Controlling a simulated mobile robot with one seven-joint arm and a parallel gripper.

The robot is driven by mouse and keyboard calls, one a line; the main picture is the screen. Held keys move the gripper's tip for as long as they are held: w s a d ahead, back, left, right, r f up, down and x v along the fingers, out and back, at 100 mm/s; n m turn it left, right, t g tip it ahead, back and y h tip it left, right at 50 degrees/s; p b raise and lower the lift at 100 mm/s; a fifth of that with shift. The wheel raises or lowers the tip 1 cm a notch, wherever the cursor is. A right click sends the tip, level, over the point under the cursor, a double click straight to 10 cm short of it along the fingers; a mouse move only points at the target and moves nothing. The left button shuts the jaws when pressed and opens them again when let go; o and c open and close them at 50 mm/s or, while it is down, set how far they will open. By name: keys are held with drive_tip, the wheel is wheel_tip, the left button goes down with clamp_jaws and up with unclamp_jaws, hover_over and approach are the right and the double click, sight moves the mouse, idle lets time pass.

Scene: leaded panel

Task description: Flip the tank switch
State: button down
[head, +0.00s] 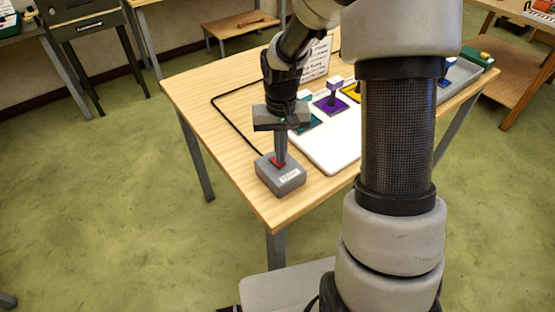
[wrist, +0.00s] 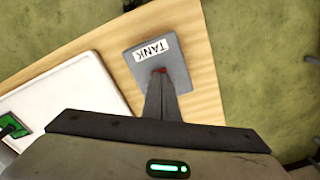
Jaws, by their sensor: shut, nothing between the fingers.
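The tank switch is a small grey box (head: 280,178) at the near left corner of the wooden table, with a white label and a red rocker (head: 277,162) on top. In the wrist view the box (wrist: 178,72) carries the label TANK (wrist: 151,49), and a bit of red (wrist: 160,70) shows at my fingertips. My gripper (head: 280,158) points down over the box, shut and empty, its fingertips at the red rocker. They appear to touch it, and they hide most of it in the wrist view. I cannot tell which way the rocker is tipped.
A white board (head: 325,150) lies right of the box, with coloured pieces with upright handles, one purple (head: 331,103), along its far side. A black cable (head: 213,103) runs over the wooden table (head: 190,90). A lettered card (head: 318,60) stands behind. My arm hides part of the table.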

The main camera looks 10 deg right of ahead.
drive_tip(key=shift+f+b, duration=0.6)
drive_tip(key=shift+f, duration=0.2)
drive_tip(key=shift+r, duration=0.2)
wheel_tip(320, 180, up, 7)
drive_tip(key=p, duration=0.5)
drive_tip(key=shift+f, duration=0.15)
idle(0.4)
